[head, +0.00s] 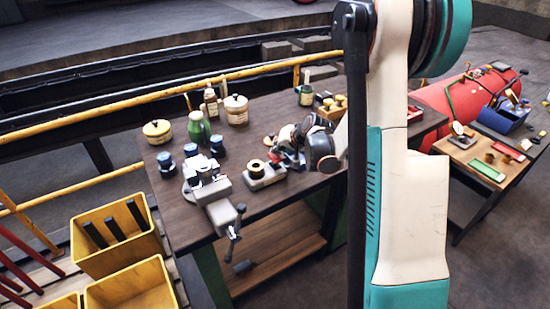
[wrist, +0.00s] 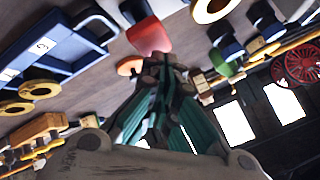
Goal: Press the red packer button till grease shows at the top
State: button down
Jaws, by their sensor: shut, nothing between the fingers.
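My gripper (head: 281,152) is over the right half of the dark workbench, its wrist bent downward. In the wrist view its teal fingers (wrist: 165,66) are closed together with nothing between them. A red rounded piece (wrist: 148,37) on a dark body lies just beyond the fingertips; I take it for the packer button. I cannot tell whether the tips touch it. A small orange-red part (wrist: 130,66) shows beside the tips. In the head view my gripper hides most of the red piece. A grey block with a brass ring (head: 257,168) stands just left of the gripper. No grease can be made out.
A grey vise (head: 220,205), blue-capped pots (head: 166,162), a green bottle (head: 198,128) and cream tins (head: 236,110) stand left on the bench. A blue tray (wrist: 60,45) marked C shows in the wrist view. Yellow bins (head: 117,240) stand at lower left.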

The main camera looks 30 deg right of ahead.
jog(key=shift+f+b, duration=0.9)
jog(key=shift+f, duration=0.15)
dwell(1.2)
jog(key=shift+r, duration=0.15)
jog(key=shift+r+p, duration=0.9)
jog(key=shift+r, duration=0.4)
jog(key=shift+r, duration=0.15)
jog(key=shift+r+p, duration=1.5)
jog(key=shift+r, duration=0.9)
